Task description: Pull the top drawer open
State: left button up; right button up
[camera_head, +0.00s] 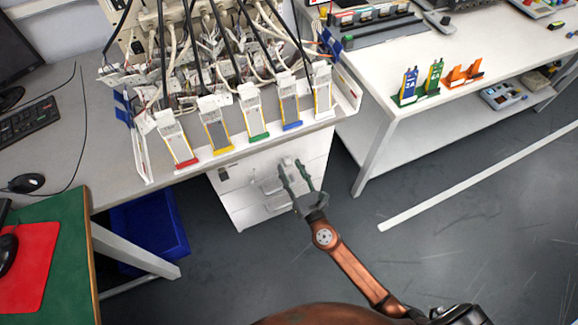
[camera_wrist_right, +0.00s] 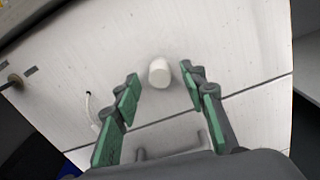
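The white drawer cabinet (camera_head: 236,203) stands under the bench. My right gripper (camera_head: 292,168) is in front of its upper front, fingers spread. In the right wrist view, the top drawer front (camera_wrist_right: 220,55) carries a round white knob (camera_wrist_right: 159,72). The knob appears between the open green-padded fingertips, with gaps on both sides; how far the tips are from it in depth I cannot tell. A seam runs below the knob, and the top drawer looks shut. A lower bar handle (camera_wrist_right: 172,154) is partly hidden by the gripper. My left gripper is not in view.
The bench above holds a white rack (camera_head: 143,160) with several colour-tabbed pouch cells and cables. A blue bin (camera_head: 150,232) is on the floor left of the cabinet. A second white table (camera_head: 385,75) stands at right. The floor before the cabinet is clear apart from my arm.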

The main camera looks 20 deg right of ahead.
jog(key=shift+w, duration=0.65)
grip_shut()
